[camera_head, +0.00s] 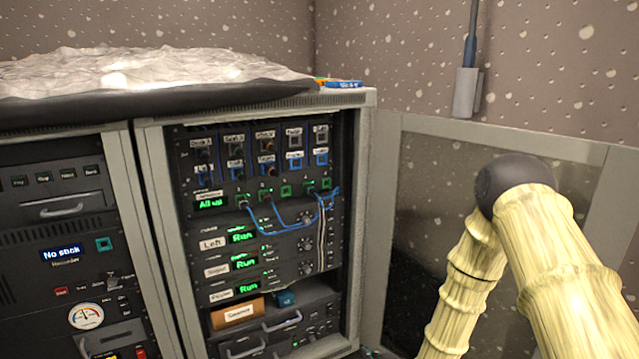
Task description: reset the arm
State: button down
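My own arm, pale yellow with bamboo-like rings and a dark joint, stands at the right of the head view. It rises to the dark joint and bends back down out of the bottom of the picture. My gripper is out of view, so its state and anything in it are hidden. No faders can be made out in this view.
A rack cabinet (367,150) stands left of my arm, with blue cables (290,222) looped across its front. A second rack (60,190) adjoins it on the left. A crumpled pale cover (150,72) lies on top. A glazed panel (430,200) stands behind my arm.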

jog(key=s+d+f+m+g+h, duration=0.1)
jog(key=s+f+g, duration=0.1)
jog(key=s+f, duration=0.35)
jog(key=s+d+f+g+h, duration=0.1)
jog(key=s+d+f+g, duration=0.1)
jog(key=s, duration=0.7)
jog(key=s+d+f+m+g+h, duration=0.1)
jog(key=s+f+g, duration=0.1)
jog(key=s+f, duration=0.35)
jog(key=s+d+m+g+h, duration=0.1)
jog(key=s+d+g, duration=0.15)
jog(key=s, duration=0.85)
jog(key=s+d+g+h, duration=0.1)
jog(key=s+d+g, duration=0.15)
jog(key=s, duration=0.85)
notch_tip(320, 180, up, 38)
jog(key=p, duration=3.8)
jog(key=shift+s+f+g+p, duration=0.2)
jog(key=shift+s+g+p, duration=0.1)
jog(key=shift+p, duration=0.1)
jog(key=shift+a, duration=0.15)
